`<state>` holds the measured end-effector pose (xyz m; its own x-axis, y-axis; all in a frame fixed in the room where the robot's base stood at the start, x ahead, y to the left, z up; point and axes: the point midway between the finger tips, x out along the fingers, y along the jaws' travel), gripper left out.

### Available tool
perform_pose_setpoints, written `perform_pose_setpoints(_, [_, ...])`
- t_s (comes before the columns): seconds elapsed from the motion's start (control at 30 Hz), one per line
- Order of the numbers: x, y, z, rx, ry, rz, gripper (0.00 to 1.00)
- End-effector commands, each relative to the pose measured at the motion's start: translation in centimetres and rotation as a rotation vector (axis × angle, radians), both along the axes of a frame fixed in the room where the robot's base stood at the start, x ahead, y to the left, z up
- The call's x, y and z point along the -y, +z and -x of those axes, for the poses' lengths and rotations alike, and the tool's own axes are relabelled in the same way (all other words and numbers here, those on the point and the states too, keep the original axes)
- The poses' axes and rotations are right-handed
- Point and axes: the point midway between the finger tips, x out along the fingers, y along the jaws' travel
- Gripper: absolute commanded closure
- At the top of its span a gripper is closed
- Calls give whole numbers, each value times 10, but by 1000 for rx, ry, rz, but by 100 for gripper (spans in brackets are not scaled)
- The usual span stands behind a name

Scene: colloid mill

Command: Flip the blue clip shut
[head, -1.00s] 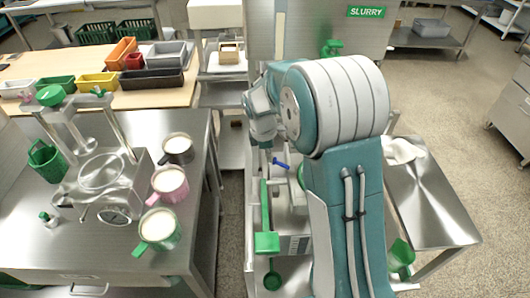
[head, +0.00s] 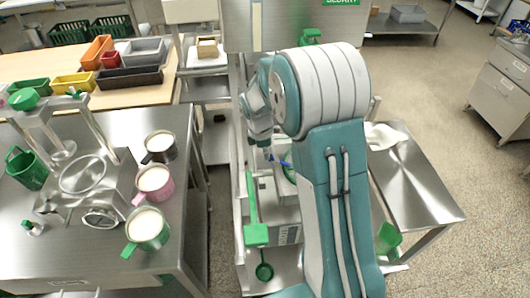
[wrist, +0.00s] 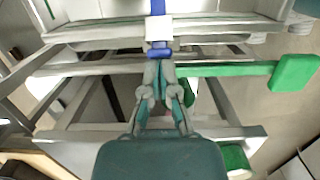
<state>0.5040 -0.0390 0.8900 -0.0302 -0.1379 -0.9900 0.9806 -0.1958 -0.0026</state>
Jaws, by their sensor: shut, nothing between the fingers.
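The blue clip (wrist: 158,7) stands at the top middle of the wrist view, with a white block (wrist: 159,29) across it and a blue part (wrist: 159,52) below that. In the head view a small piece of the blue clip (head: 279,161) shows beside my arm. My gripper (wrist: 160,64) is shut and empty, its fingertips at the lower blue part. I cannot tell whether they touch it. In the head view my gripper (head: 262,141) is small and partly hidden by my wrist, just above and left of the clip.
A long green-handled lever (head: 256,235) lies left of the clip; its green end also shows in the wrist view (wrist: 295,73). Metal frame bars run below the fingers. The left steel bench holds several cups, including a pink one (head: 154,182).

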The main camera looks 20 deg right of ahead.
Motion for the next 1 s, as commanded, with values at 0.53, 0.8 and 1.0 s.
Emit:
perform_pose_setpoints(0.53, [-33,90,-4,8,-4,1,100])
perform_pose_setpoints(0.8, [-38,119,-4,2,-4,1,100])
perform_pose_setpoints(1.0, [-38,121,-4,2,-4,1,100])
